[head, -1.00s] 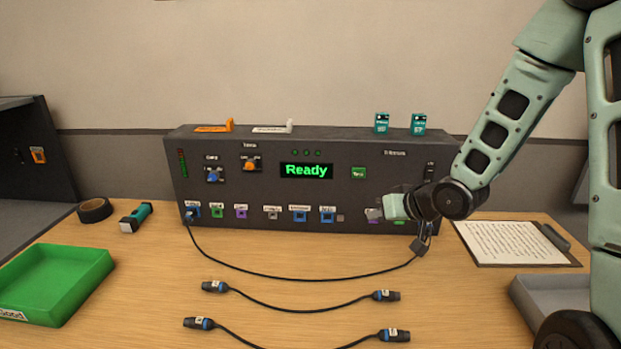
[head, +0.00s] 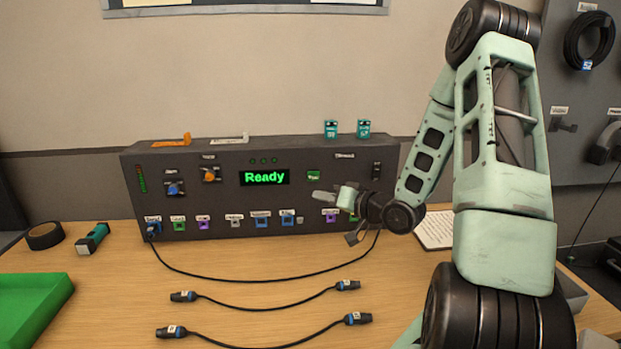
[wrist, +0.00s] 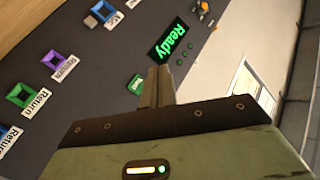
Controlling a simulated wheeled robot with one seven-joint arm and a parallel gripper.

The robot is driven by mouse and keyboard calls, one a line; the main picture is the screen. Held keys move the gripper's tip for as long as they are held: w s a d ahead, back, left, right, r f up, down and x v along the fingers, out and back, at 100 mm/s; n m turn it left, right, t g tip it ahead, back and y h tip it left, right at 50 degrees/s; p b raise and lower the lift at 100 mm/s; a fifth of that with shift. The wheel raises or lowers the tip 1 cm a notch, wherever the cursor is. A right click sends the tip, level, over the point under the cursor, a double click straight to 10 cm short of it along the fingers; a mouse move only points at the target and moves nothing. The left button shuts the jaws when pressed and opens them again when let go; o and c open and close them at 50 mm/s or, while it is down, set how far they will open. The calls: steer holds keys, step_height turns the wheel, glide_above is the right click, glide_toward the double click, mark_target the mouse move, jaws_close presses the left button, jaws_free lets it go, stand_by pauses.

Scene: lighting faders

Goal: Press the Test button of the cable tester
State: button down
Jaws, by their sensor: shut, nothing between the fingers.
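The cable tester (head: 225,198) is a long dark box at the back of the table, and its display (head: 264,177) reads "Ready" in green. A small green button (head: 313,176) sits right of the display; its label is too small to read surely. It also shows in the wrist view (wrist: 136,84), left of my fingers. My gripper (head: 316,196) is shut and empty, pointing left in front of the panel, just below the button in the head view. In the wrist view the closed fingertips (wrist: 160,70) appear between the button and the display. I see no clear contact.
Coloured ports (head: 204,222) line the tester's lower edge, and a black cable (head: 255,281) runs from the left port. Two loose cables (head: 265,306) lie in front. Knobs (head: 209,174) stand left of the display. A green tray (head: 30,305) is at left.

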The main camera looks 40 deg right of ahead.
mark_target(308, 177)
steer(key=w+d, duration=0.5)
steer(key=w, duration=0.2)
steer(key=shift+d+p, duration=0.15)
steer(key=shift+p, duration=0.2)
steer(key=shift+w, duration=0.1)
stand_by(1.8)
steer(key=shift+w+d, duration=0.25)
steer(key=shift+w+d+p, duration=0.2)
steer(key=shift+w+p, duration=0.05)
steer(key=shift+p, duration=0.1)
stand_by(0.6)
steer(key=shift+s+a, duration=0.1)
steer(key=shift+s, duration=0.05)
steer(key=shift+s+a, duration=0.35)
steer(key=shift+s, duration=0.1)
stand_by(0.4)
steer(key=shift+s+a, duration=0.75)
steer(key=shift+s, duration=0.25)
steer(key=shift+s+a, duration=0.75)
steer(key=shift+s, duration=0.25)
